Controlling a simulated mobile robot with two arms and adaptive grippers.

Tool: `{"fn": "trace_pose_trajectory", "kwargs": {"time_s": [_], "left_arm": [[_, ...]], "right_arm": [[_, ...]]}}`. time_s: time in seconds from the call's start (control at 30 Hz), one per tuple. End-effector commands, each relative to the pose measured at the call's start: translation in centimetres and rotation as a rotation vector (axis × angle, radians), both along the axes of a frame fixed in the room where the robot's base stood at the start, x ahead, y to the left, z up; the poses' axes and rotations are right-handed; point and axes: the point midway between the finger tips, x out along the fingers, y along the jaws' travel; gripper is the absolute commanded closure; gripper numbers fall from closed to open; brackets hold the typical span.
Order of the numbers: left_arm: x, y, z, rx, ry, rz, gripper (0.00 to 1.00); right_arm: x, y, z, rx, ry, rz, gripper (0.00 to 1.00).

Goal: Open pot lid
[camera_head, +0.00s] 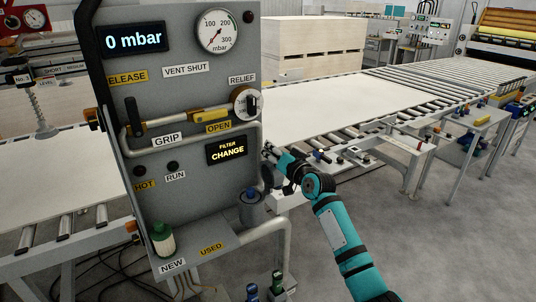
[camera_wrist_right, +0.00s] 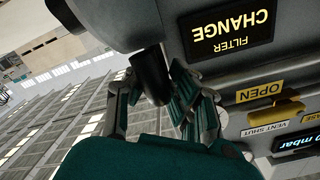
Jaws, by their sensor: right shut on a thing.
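My right gripper (camera_head: 270,162) is at the right edge of the grey control panel (camera_head: 190,75), below the lit FILTER CHANGE sign (camera_head: 227,150). In the right wrist view its fingers (camera_wrist_right: 156,76) are shut around a dark, round-ended handle (camera_wrist_right: 151,66). The handle stands out from a grey rounded body (camera_wrist_right: 110,18), which looks like the filter pot and its lid. I see no gap between lid and pot. In the head view the fingers and wrist hide most of this spot. My left gripper is in neither view.
A green-and-white filter (camera_head: 163,240) stands by the NEW label (camera_head: 172,265). A bent pipe (camera_head: 288,235) and a roller conveyor (camera_head: 400,95) are close.

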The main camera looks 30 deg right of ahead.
Motion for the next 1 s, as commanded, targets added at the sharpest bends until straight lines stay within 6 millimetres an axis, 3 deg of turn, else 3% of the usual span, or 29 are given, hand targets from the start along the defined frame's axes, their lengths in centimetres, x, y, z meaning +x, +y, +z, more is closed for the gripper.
{"fn": "trace_pose_trajectory", "kwargs": {"time_s": [0.03,0.5,0.53,0.7,1.0], "left_arm": [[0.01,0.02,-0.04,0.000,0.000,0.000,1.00],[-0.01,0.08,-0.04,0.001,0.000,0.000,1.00],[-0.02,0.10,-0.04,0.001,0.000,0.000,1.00],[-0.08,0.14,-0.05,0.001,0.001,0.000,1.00],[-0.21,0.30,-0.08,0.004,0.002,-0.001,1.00]], "right_arm": [[0.09,-0.19,0.76,0.008,-0.015,-0.002,1.00],[0.09,-0.40,0.87,0.021,-0.016,-0.003,1.00],[0.09,-0.39,0.88,0.021,-0.016,-0.003,0.82],[0.08,-0.38,0.89,0.021,-0.017,-0.003,0.60],[0.04,-0.32,0.35,0.022,-0.006,-0.001,0.60]]}}
